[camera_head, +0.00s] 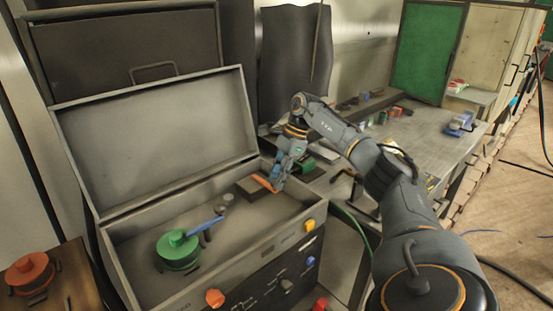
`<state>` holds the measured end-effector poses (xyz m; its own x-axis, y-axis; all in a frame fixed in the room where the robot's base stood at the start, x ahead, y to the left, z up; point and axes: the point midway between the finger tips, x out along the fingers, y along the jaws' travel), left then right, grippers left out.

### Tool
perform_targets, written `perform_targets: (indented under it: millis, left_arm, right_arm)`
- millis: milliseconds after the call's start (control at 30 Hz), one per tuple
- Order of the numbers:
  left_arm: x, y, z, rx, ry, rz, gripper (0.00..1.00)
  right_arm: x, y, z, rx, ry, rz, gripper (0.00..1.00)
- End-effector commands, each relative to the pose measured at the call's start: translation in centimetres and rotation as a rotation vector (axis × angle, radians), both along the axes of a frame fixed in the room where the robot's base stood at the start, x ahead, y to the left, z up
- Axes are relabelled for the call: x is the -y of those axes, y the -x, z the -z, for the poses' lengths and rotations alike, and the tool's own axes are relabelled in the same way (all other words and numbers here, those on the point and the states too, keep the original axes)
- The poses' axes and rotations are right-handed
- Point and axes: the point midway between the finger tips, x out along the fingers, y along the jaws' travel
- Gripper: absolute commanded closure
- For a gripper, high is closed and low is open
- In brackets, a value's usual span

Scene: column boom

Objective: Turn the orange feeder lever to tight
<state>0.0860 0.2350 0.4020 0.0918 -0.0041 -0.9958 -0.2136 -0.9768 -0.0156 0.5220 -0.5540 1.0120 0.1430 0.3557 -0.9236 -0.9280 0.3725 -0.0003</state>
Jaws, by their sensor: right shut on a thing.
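The orange feeder lever (264,184) is a short bar inside the open grey case (150,214), near its back right. My right gripper (276,182) points down over the lever's right end and is shut on it. The gripper's fingers partly hide that end of the lever. I cannot read any tight mark. My left gripper is not in the picture.
A green spool (178,250) with a blue handle (206,225) sits in the case. The raised lid (155,140) stands behind it. An orange spool (29,272) lies at lower left. A cluttered workbench (425,124) stands to the right.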

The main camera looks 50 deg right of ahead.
Motion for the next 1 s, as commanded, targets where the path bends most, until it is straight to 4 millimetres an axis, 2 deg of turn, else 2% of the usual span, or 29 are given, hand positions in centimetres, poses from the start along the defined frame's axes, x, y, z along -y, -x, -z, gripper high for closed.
perform_targets:
  millis: [33,133,433,533,667,1000]
  left_arm:
    - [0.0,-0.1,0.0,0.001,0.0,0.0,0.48]
    - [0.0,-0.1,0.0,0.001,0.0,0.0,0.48]
    - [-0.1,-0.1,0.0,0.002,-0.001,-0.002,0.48]
    - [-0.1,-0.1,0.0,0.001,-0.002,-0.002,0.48]
    - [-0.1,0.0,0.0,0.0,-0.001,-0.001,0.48]
    - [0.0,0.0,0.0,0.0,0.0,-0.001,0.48]
  right_arm:
    - [0.0,0.0,0.0,0.001,0.001,-0.001,0.71]
    - [0.0,0.0,0.0,0.001,0.001,-0.001,0.51]
    - [0.0,0.0,-0.1,0.0,0.001,0.0,0.5]
    - [0.2,0.0,-0.6,0.002,0.001,0.001,0.5]
    - [0.9,0.2,-2.4,0.004,0.002,0.002,0.5]
    - [3.4,1.3,-8.9,0.004,-0.001,0.002,0.5]
